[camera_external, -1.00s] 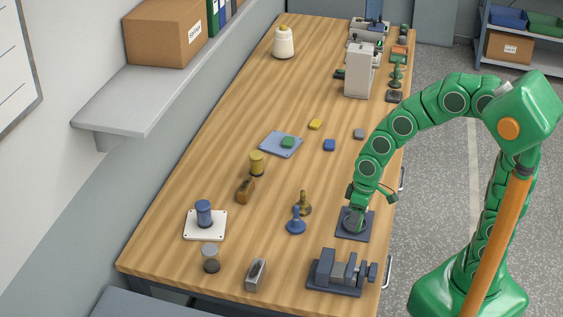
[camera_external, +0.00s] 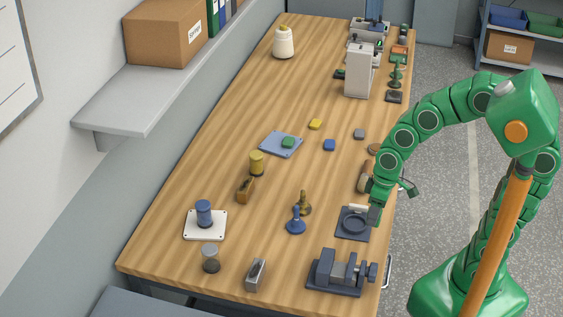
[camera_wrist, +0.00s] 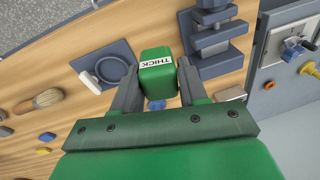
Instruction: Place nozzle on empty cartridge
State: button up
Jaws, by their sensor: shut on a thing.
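My gripper (camera_external: 375,214) is over the right edge of a dark square plate with a round ring (camera_external: 354,224). In the wrist view, my gripper (camera_wrist: 158,92) is shut on a green block labelled THICK (camera_wrist: 157,72); the outside view hides most of the block. A pale piece (camera_external: 358,207) lies at the plate's back edge. A blue flared piece (camera_external: 296,222) and an olive one (camera_external: 303,203) stand upright left of the plate. A blue spool (camera_external: 204,213) stands on a white plate. I cannot tell which things are the nozzle and the empty cartridge.
A grey vise (camera_external: 340,272) stands at the front right. A grey jar (camera_external: 211,258) and a small grey block (camera_external: 256,273) are at the front. A yellow spool (camera_external: 257,163) and a blue tray (camera_external: 271,146) lie further back. The table's far left is mostly clear.

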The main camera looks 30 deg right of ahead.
jog(key=w+a+r, duration=0.3)
jog(key=w+a, duration=0.2)
jog(key=a, duration=0.2)
jog(key=w+a+r, duration=0.3)
jog(key=w+a, duration=0.3)
jog(key=a, duration=0.2)
jog(key=shift+a, duration=0.25)
jog(key=shift+n, duration=0.3)
jog(key=a, duration=0.2)
jog(key=a+r, duration=0.1)
jog(key=a, duration=0.1)
jog(key=w+a, duration=0.1)
jog(key=a, duration=0.2)
jog(key=shift+r, duration=0.15)
jog(key=n, duration=0.1)
send_over(207, 249)
jog(key=shift+s+d+f, duration=0.1)
jog(key=shift+d+f, duration=0.05)
jog(key=shift+f, duration=1.35)
jog(key=shift+d+f, duration=0.15)
jog(key=shift+f, duration=1.35)
jog(key=shift+s+d+f, duration=0.1)
jog(key=shift+d+f, duration=0.05)
jog(key=shift+f, duration=1.35)
jog(key=shift+f, duration=0.1)
jog(key=shift+w+a+f+h, duration=0.15)
jog(key=shift+h, duration=0.15)
jog(key=shift+f, duration=1.45)
